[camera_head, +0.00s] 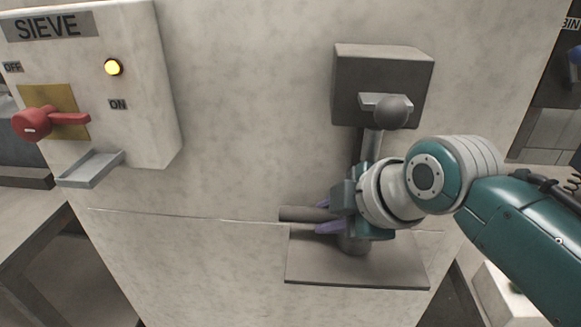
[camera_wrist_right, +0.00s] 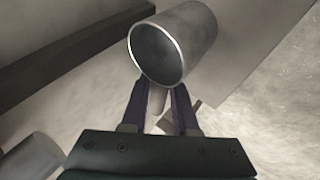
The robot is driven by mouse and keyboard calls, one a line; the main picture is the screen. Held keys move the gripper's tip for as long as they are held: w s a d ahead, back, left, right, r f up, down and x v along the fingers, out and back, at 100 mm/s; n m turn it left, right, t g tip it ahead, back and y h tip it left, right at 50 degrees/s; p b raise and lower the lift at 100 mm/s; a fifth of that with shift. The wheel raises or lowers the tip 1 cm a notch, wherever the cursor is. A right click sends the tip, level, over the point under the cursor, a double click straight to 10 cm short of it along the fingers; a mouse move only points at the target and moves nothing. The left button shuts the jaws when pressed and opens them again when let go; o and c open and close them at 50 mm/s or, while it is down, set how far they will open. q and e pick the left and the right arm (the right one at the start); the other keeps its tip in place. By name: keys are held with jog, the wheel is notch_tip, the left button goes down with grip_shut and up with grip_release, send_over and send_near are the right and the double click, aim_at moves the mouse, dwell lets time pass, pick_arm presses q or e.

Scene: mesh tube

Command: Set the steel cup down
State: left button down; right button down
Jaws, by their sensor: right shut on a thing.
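The steel cup (camera_wrist_right: 192,42) shows in the right wrist view, just beyond the fingertips. It is a grey cylinder, tilted in that picture, with its bright rim and dark hollow turned partly toward the camera. My right gripper (camera_wrist_right: 160,98) is shut on a narrow piece, apparently the handle, at the cup's near side. In the head view my right gripper (camera_head: 322,216) points left over the grey plate (camera_head: 330,270). The cup is not clearly distinguishable there, and I cannot tell whether it touches the plate. My left gripper is not in view.
A dark box (camera_head: 382,75) with a round knob (camera_head: 391,112) and a pipe stands above my gripper. At the left are the SIEVE panel (camera_head: 140,80), its red lever (camera_head: 50,122), a lit yellow lamp (camera_head: 114,67) and a small tray (camera_head: 90,168).

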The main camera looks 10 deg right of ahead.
jog(key=c, duration=0.7)
grip_release()
jog(key=shift+s+d+r, duration=0.1)
jog(key=shift+r, duration=0.2)
jog(key=p+v, duration=0.4)
jog(key=v, duration=0.7)
jog(key=s+d+f+m+g, duration=0.1)
jog(key=s+m, duration=0.3)
jog(key=s, duration=0.2)
jog(key=s+d+f+m+g+h, duration=0.1)
jog(key=s+m, duration=0.4)
jog(key=s, duration=0.2)
jog(key=s+d+f+m+g+h, duration=0.1)
jog(key=s+m+g, duration=0.1)
jog(key=s+m, duration=0.3)
jog(key=shift+s+d, duration=0.1)
jog(key=shift+s, duration=0.75)
jog(key=shift+r, duration=0.15)
